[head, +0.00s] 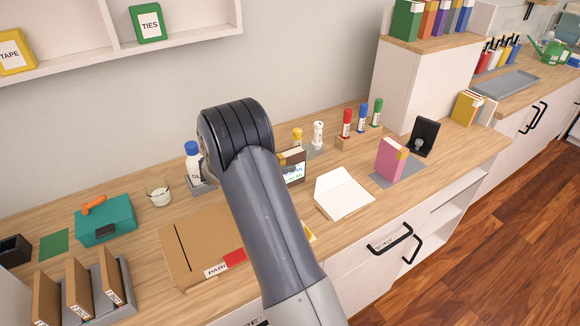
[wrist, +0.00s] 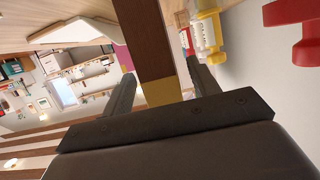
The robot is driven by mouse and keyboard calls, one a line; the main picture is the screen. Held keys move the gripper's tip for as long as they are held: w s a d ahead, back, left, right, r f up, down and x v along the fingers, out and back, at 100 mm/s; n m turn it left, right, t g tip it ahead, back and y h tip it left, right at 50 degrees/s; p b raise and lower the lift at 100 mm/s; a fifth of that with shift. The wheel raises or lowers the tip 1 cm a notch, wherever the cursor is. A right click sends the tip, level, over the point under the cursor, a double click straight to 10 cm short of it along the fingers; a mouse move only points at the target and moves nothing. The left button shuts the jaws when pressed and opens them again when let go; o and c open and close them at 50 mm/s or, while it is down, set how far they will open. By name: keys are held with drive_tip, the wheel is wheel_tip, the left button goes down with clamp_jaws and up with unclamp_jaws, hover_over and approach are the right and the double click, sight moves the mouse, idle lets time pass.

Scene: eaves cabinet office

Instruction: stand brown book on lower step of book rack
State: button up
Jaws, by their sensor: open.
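The brown book (head: 293,157) stands upright on the wooden counter, partly hidden behind my arm in the head view. The head view hides the gripper behind my arm.
A black stand (head: 424,136) is beside the pink book. An open white box or envelope (head: 342,194) lies between the two books. Red (head: 346,123) and green glue sticks stand behind.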

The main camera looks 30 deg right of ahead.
sight(290, 161)
drive_tip(key=p+x, duration=0.1)
drive_tip(key=x, duration=0.2)
drive_tip(key=shift+d, duration=0.3)
drive_tip(key=shift+c, duration=0.5)
drive_tip(key=shift+w, duration=0.1)
clamp_jaws()
